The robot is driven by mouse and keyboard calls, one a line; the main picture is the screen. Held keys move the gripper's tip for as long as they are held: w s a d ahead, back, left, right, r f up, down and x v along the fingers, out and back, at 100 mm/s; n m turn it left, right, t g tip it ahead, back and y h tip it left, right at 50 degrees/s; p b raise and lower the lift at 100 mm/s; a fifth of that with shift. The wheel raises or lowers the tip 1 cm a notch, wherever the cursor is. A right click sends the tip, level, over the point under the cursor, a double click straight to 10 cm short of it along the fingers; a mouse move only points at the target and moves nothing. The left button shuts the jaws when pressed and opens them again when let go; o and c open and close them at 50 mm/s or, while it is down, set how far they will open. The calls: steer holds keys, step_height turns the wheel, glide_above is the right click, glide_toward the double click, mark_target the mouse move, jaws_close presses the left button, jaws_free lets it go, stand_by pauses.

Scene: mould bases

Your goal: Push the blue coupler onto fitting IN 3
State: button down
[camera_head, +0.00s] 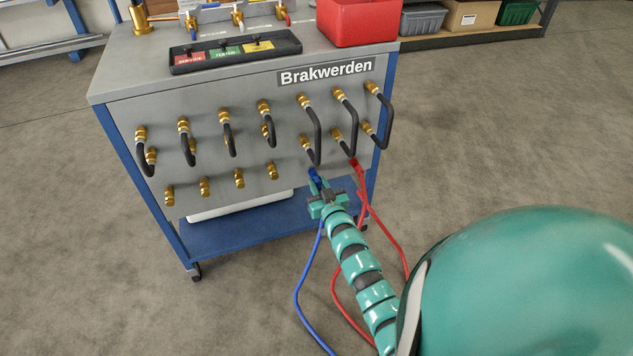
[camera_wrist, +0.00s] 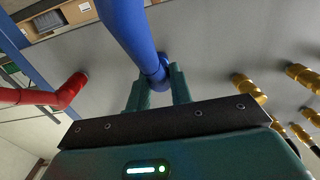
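The blue coupler (camera_head: 314,176) is at the lower right of the grey panel in the head view, with a blue hose (camera_head: 298,293) hanging from it. In the wrist view the coupler (camera_wrist: 160,74) sits between the two teal fingers of my gripper (camera_wrist: 160,92), which is shut on it. My gripper (camera_head: 317,188) is close in front of the panel in the head view. The coupler lines up with the lower row of brass fittings. The fitting behind it is hidden, so I cannot tell whether the two touch. No IN 3 label is readable.
A red coupler (camera_head: 354,166) with a red hose (camera_head: 390,235) is on the panel just to the right. Several bare brass fittings (camera_head: 239,178) stick out to the left. Black looped hoses (camera_head: 315,130) hang above. A red bin (camera_head: 357,22) stands on the cart top.

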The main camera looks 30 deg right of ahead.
mark_target(319, 184)
steer(key=shift+s, duration=0.1)
steer(key=shift+p+v, duration=1.15)
steer(key=shift+v, duration=1.3)
steer(key=p+v, duration=0.3)
steer(key=v, duration=0.3)
